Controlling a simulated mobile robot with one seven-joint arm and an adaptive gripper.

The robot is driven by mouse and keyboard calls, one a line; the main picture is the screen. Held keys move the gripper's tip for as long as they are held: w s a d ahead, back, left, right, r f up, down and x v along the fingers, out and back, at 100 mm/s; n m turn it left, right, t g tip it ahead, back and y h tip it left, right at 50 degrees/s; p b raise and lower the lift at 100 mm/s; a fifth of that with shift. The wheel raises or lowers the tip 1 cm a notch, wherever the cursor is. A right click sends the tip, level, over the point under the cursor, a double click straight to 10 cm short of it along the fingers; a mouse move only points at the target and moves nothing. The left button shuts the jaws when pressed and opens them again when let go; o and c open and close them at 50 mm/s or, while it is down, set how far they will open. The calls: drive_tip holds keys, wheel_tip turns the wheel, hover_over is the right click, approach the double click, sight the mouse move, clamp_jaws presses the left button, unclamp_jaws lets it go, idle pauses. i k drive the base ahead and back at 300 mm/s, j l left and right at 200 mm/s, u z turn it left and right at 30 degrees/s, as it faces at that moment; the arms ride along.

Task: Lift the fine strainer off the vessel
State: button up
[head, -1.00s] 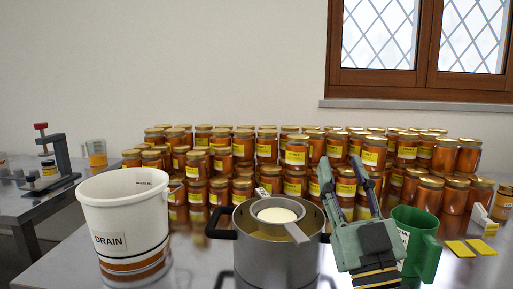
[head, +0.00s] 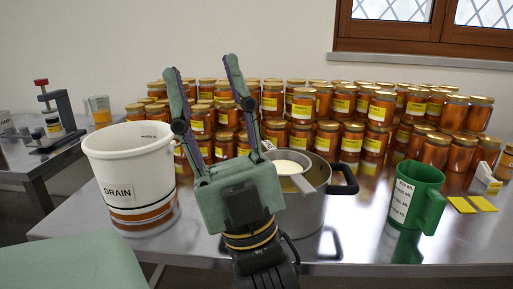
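The fine strainer (head: 291,160), with a pale round bowl, sits in the mouth of the steel vessel (head: 309,207). Its flat grey handle slants down to the right over the rim. My gripper (head: 200,66) is raised in front of the vessel's left side, fingers pointing up in the picture and spread wide. Nothing is between the fingers. The gripper's body hides the left part of the vessel and part of the strainer. I cannot tell how far the gripper is from the strainer.
A white bucket marked DRAIN (head: 131,167) stands left of the gripper. Many honey jars (head: 350,120) fill the back of the table. The table front (head: 360,246) is bare.

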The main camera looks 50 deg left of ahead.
sight(292, 166)
drive_tip(key=u, duration=1.25)
